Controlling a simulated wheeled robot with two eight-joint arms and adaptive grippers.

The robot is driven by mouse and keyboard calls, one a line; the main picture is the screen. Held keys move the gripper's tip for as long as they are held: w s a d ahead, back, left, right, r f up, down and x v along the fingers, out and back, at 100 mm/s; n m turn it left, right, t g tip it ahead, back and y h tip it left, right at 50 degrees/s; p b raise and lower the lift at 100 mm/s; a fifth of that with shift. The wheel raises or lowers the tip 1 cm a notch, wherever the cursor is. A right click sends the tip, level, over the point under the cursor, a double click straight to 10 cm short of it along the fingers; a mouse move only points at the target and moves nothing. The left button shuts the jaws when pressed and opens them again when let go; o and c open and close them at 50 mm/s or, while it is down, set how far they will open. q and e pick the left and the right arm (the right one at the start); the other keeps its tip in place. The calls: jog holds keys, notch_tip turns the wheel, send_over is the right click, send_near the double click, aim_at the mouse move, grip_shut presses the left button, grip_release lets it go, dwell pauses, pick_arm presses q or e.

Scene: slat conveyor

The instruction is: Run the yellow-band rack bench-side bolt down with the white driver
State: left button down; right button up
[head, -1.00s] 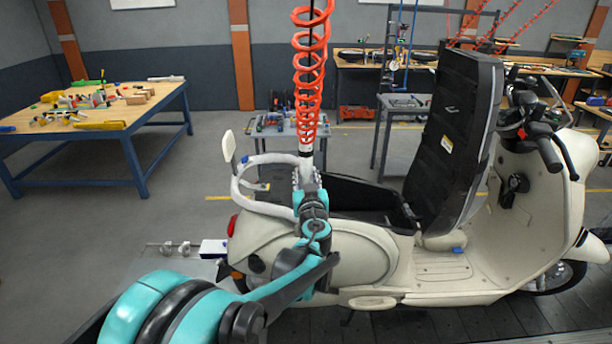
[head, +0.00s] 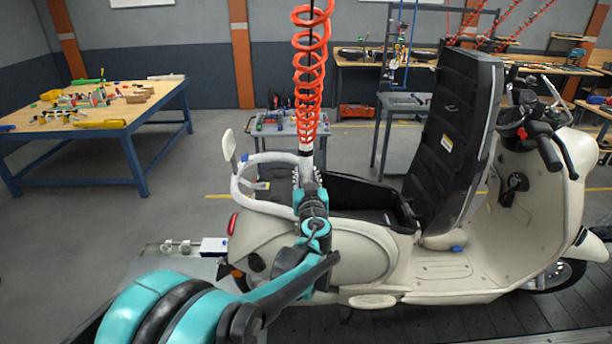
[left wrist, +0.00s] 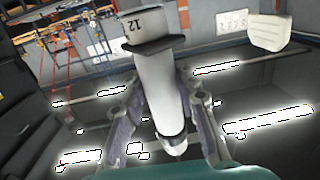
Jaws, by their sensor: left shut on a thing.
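The white driver (head: 305,168) hangs upright under an orange coiled hose. My left gripper (head: 308,187) is shut on it, above the rear of the cream scooter (head: 350,255). In the left wrist view the white driver (left wrist: 157,85), marked 12, lies between the two fingers of my left gripper (left wrist: 170,108). The white tubular rack (head: 252,200) curves around the scooter's tail, just left of and behind the driver. A yellow band and the bolts cannot be made out, and the driver's tip is hidden in the head view. My right gripper is not in view.
The black seat (head: 455,140) stands raised over the open storage well. A pale pad (head: 228,146) rises at the rack's rear. A grey tool cart (head: 285,128) stands behind, and a wooden-topped bench (head: 90,112) at left. Open floor lies between them.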

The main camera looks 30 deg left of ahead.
aim_at(306, 163)
pick_arm(q)
jog(key=shift+s+f+b, duration=0.1)
jog(key=shift+f+b, duration=0.85)
jog(key=shift+f, duration=0.05)
dwell(1.2)
jog(key=shift+r, duration=0.1)
dwell(0.5)
jog(key=shift+r+p, duration=0.65)
jog(key=shift+r, duration=0.1)
dwell(0.9)
jog(key=shift+r+p, duration=2.05)
jog(key=shift+r, duration=0.6)
